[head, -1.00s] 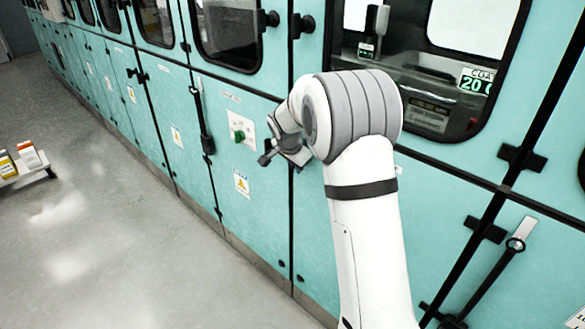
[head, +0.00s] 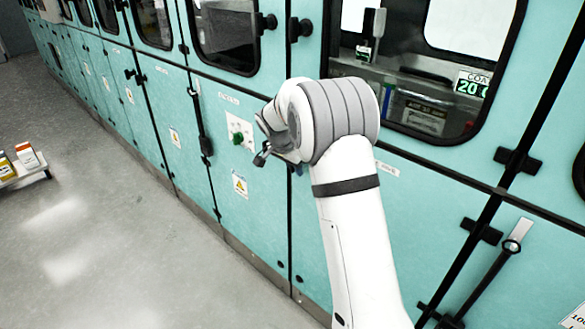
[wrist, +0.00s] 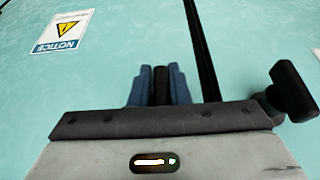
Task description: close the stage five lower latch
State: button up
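A black bar latch (head: 201,122) with a pale plate at its top hangs along the seam of the lower teal doors, left of a green button. A similar black latch (head: 505,254) is tilted at lower right, its top near a pale plate. I cannot read which one is stage five. My gripper (head: 262,153) is in front of the lower door, right of the first latch and apart from it. In the wrist view the blue fingers (wrist: 160,86) are close together, with a dark strip between them. I cannot tell whether that strip is a held thing.
A notice sign (wrist: 66,30) shows upside down in the wrist view. A black knob-shaped part (wrist: 293,92) is close at right. The green button (head: 238,138) sits on the lower door panel. A low cart with boxes (head: 22,165) is at far left. The floor between is clear.

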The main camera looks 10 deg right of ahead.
jog(key=o, duration=0.4)
jog(key=shift+d, duration=0.1)
jog(key=v, duration=0.7)
jog(key=shift+s+r, duration=0.1)
jog(key=shift+r, duration=0.3)
jog(key=shift+r, duration=0.1)
